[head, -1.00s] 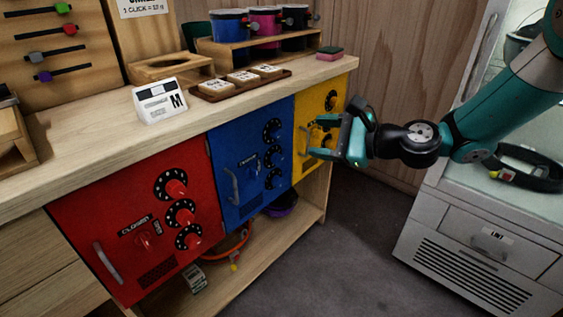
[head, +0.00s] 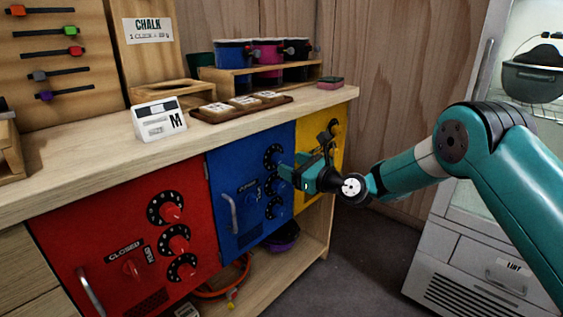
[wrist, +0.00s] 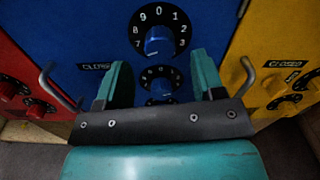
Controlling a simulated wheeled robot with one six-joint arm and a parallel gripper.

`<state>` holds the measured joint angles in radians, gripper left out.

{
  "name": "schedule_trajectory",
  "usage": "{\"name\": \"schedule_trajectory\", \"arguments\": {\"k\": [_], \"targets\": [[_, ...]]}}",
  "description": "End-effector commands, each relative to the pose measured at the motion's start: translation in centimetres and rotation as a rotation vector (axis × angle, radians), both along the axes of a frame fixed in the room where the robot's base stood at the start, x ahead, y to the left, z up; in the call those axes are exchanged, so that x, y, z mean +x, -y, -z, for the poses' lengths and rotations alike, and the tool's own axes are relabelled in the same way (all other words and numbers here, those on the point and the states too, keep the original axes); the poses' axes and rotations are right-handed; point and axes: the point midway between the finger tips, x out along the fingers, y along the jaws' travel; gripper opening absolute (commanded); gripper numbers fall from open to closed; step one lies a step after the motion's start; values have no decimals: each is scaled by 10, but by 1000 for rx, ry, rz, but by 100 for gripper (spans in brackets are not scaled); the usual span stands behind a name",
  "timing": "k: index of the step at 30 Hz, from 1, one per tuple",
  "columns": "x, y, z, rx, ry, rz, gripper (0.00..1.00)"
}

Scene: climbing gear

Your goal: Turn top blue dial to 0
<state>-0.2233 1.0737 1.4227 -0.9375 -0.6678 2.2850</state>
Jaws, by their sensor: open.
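The top blue dial (head: 273,155) is the highest of three dials on the blue door (head: 228,165). In the wrist view this dial (wrist: 158,38) has a blue knob and a black ring, with 9, 0 and 1 along its top. My gripper (head: 283,170) is in front of the blue door, close to the dials. In the wrist view my gripper (wrist: 157,85) is open and empty. Its fingers lie left and right of the dial column, lower in the picture than the top knob. The middle blue dial (wrist: 160,78) shows between the fingers. The lowest dial is partly hidden.
The red door (head: 125,235) is to the left and the yellow door (head: 322,145) to the right. The blue door's handle (head: 230,215) sticks out at its left. A handle (wrist: 244,76) also projects from the yellow door. The wooden counter (head: 90,145) is above the doors.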

Motion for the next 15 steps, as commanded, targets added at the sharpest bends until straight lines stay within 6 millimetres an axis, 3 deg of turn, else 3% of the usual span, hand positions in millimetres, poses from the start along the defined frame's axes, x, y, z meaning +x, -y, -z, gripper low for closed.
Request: {"name": "schedule_trajectory", "arguments": {"k": [6, 15], "targets": [[21, -27, 1, -1, 3, -1, 62], [28, -36, 0, 0, -1, 0, 62]]}}
